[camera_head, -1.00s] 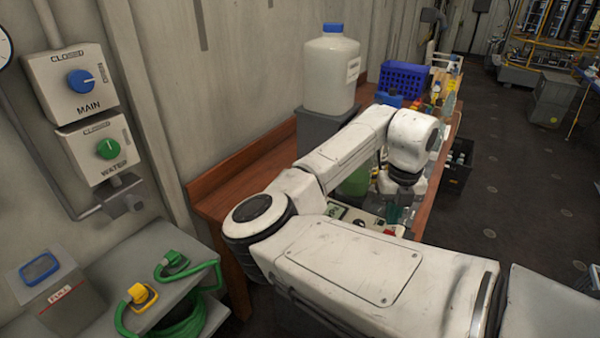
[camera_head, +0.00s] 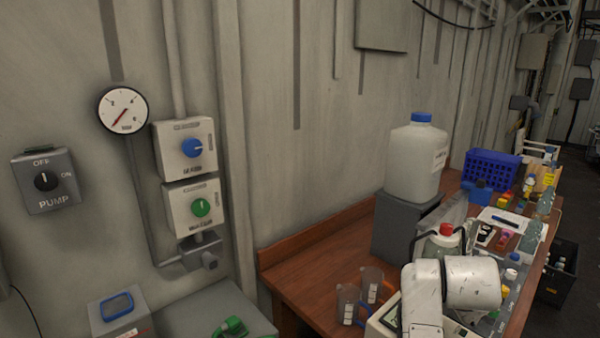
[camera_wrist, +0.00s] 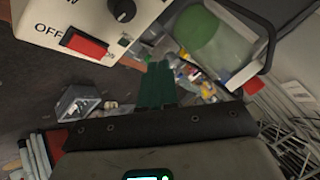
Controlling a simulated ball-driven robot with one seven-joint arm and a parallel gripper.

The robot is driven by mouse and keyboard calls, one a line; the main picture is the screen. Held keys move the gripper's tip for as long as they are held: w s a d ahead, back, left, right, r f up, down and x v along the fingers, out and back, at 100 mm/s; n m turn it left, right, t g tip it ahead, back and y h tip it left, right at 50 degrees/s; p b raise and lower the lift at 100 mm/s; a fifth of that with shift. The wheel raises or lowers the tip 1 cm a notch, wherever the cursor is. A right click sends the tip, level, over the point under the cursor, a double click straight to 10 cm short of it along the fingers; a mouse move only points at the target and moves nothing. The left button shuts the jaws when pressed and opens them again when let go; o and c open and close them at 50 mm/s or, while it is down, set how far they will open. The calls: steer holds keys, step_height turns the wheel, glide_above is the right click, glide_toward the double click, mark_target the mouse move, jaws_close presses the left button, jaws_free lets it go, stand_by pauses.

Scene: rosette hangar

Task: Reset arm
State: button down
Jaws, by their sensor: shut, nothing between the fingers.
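My white arm (camera_head: 472,283) shows at the lower right of the head view, in front of the wooden bench. My gripper is out of sight in the head view. In the wrist view its green fingers (camera_wrist: 157,86) point away from the camera and are shut together, with nothing between them. A cream box with a black knob and a red switch (camera_wrist: 83,43) marked OFF is close to the fingers at upper left. I cannot tell the exact gap.
The bench (camera_head: 315,258) holds a large white jug (camera_head: 415,165) on a grey block (camera_head: 400,224), clear measuring cups (camera_head: 347,304), a blue basket (camera_head: 492,170) and small bottles. A dark crate (camera_head: 557,275) stands right of it. Wall controls include a pump switch (camera_head: 46,181).

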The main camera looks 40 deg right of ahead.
steer(key=w+a+f+n+t+y, duration=0.1)
steer(key=a+f+n+y, duration=0.1)
steer(key=a+f+n, duration=0.35)
steer(key=a+f+n+t+y, duration=0.1)
steer(key=a+f+n, duration=0.1)
steer(key=a+n, duration=0.55)
steer(key=w+a+f+n+t+y, duration=0.1)
steer(key=a+f+n+y, duration=0.1)
steer(key=a+f+n, duration=0.45)
steer(key=s+a+f+n+g+y, duration=0.1)
steer(key=s+a+n, duration=0.15)
steer(key=a, duration=0.35)
steer(key=s+a+f+n+y, duration=0.1)
steer(key=s+a+f+y, duration=0.15)
steer(key=a, duration=0.25)
steer(key=s+d+f+g+b, duration=0.1)
steer(key=s+f+g, duration=0.3)
steer(key=s, duration=0.5)
steer(key=shift+s+d+f+m+h, duration=0.15)
steer(key=shift+d+f+m+h, duration=0.1)
steer(key=shift+f+m+h, duration=0.2)
